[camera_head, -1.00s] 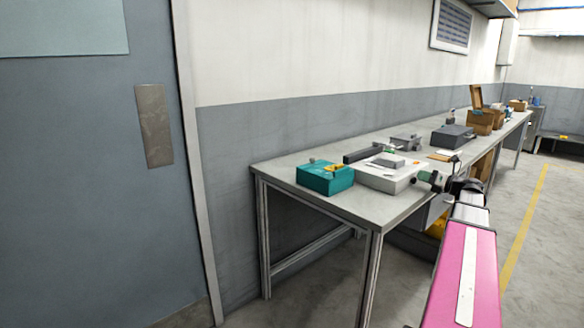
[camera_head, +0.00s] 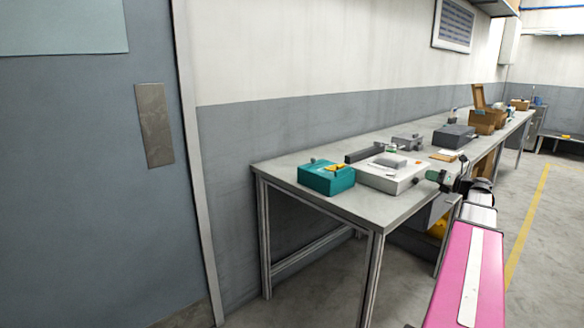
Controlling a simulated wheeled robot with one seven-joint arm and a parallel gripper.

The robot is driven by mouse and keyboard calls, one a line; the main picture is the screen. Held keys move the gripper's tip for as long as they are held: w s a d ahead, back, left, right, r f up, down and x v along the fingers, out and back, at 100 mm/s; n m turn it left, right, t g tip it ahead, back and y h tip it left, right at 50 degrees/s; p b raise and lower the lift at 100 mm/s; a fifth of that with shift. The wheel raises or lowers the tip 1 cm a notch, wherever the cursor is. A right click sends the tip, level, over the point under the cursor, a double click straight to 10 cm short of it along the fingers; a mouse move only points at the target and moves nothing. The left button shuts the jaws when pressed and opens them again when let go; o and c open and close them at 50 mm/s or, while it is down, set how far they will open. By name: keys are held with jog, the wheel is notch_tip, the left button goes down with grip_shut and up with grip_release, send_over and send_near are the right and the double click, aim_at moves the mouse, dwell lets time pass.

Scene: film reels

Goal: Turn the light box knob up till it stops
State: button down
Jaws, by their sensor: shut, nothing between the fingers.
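The light box is most likely the low pale box (camera_head: 375,183) near the close end of the long bench, with a flat grey item on top. The fingers look closed and hold nothing.
A teal box (camera_head: 327,180) with a yellow patch stands left of the pale box. A long dark bar (camera_head: 366,154) lies behind. The grey bench (camera_head: 380,213) carries a dark case (camera_head: 453,136) and brown boxes (camera_head: 483,122) farther along. Open floor (camera_head: 545,235) lies to the right.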

aim_at(416, 181)
jog(key=v, duration=0.3)
jog(key=shift+s+a, duration=0.15)
jog(key=shift+s, duration=0.25)
jog(key=shift+s, duration=0.15)
jog(key=shift+s+a+x, duration=0.1)
jog(key=shift+x, duration=1.35)
jog(key=shift+s+a+x, duration=0.1)
jog(key=shift+a+x, duration=0.05)
jog(key=shift+x, duration=1.25)
jog(key=shift+f, duration=0.1)
